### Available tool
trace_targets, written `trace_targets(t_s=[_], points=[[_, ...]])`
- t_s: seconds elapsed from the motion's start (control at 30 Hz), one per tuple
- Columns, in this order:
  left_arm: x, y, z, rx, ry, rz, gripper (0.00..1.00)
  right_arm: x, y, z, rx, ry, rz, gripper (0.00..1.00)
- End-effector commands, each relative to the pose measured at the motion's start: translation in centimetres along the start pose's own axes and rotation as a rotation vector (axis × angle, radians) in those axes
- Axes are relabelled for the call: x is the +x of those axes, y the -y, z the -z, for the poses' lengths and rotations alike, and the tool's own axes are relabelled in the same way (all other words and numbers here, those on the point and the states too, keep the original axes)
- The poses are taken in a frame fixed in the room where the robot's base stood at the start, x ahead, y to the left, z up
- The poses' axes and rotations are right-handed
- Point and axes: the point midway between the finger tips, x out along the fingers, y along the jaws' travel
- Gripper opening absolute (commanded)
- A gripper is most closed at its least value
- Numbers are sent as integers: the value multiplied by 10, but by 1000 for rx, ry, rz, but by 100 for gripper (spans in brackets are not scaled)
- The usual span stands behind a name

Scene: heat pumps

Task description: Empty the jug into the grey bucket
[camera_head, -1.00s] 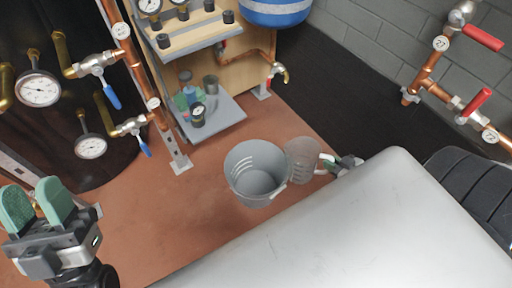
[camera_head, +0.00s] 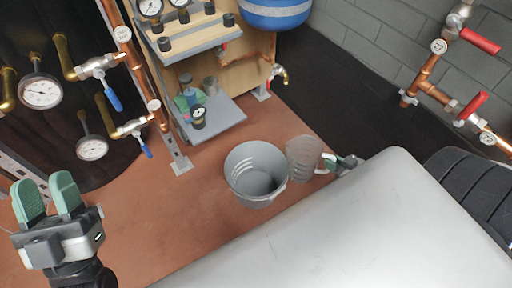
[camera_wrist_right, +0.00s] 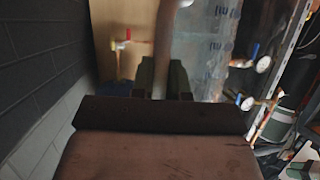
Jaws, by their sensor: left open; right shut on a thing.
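The grey bucket (camera_head: 256,190) stands on the reddish-brown floor, near the middle of the head view. The clear jug (camera_head: 303,157) is just right of the bucket, close to its rim, and looks close to upright. I cannot tell if they touch. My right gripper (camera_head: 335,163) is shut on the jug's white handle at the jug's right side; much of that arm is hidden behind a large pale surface. In the blurred right wrist view the gripper fingers (camera_wrist_right: 162,78) show, but the jug is not clear. My left gripper (camera_head: 46,198) is open and empty at the far left.
A grey low shelf (camera_head: 222,118) with small items stands behind the bucket. Copper pipes with gauges (camera_head: 42,92) and blue-handled valves (camera_head: 113,101) are at left. Red-handled valves (camera_head: 472,105) are on the grey wall at right. The floor left of the bucket is clear.

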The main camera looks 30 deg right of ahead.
Motion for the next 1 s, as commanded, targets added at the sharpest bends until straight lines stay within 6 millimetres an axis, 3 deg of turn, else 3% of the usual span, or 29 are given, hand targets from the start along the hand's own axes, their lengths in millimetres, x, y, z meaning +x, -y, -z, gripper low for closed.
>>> trace_targets(t_s=[0.27, 0.6, 1.0], points=[[-4, 7, -39, 15, 345, 15, 43, -6, 1, 16, 0, -2, 0, 0], [-32, 16, -76, 27, 721, 36, 43, -11, 1, 28, 0, -2, 0, 0], [-37, 16, -81, 28, 761, 38, 43, -11, 1, 28, 0, -2, 0, 0]])
